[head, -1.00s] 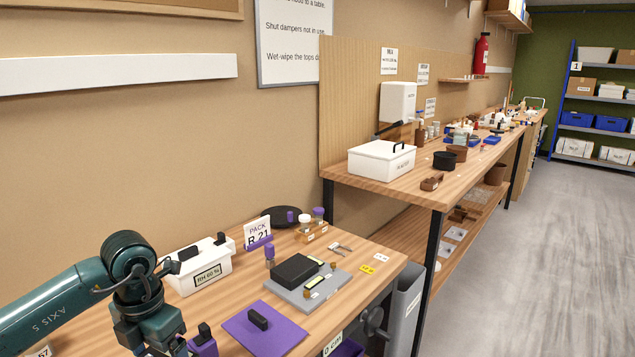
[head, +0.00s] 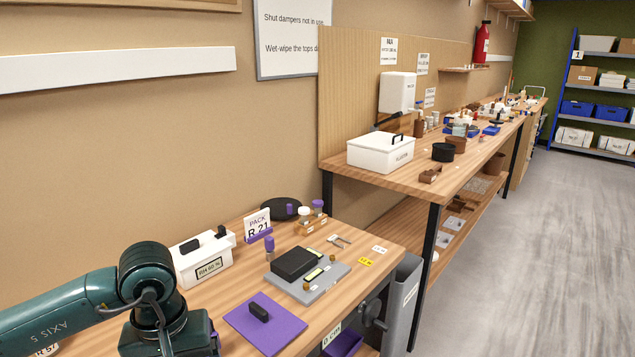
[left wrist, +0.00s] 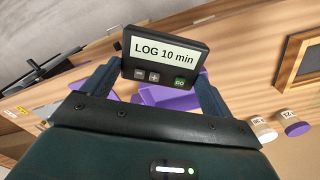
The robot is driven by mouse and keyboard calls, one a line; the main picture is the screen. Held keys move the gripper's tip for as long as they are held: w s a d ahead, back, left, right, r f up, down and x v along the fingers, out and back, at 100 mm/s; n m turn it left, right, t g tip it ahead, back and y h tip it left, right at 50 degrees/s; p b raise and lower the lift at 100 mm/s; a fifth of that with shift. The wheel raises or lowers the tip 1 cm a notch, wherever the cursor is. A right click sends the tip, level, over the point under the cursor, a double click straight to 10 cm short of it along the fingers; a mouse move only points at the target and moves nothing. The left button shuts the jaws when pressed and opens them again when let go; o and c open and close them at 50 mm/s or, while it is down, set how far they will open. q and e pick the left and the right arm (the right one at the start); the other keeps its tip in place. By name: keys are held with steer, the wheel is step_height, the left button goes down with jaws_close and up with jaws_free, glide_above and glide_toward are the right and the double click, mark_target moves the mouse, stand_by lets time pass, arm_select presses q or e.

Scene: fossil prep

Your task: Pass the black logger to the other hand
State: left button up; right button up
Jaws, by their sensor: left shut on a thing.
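The black logger (left wrist: 165,58) shows in the left wrist view, with a pale screen reading "LOG 10 min" and small buttons below it. My left gripper (left wrist: 163,80) is shut on it, one finger at each side, and holds it with its screen facing the wrist camera. In the head view my left arm comes in at the lower left; its gripper and the logger are below the picture edge. My right gripper is in neither view.
A purple mat (head: 245,335) with a small black block (head: 258,311) lies on the near bench.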

arm_select(q)
steer(key=m, duration=0.2)
steer(key=s+m, duration=0.1)
steer(key=shift+d+r+m, duration=0.15)
steer(key=shift+d+m, duration=0.15)
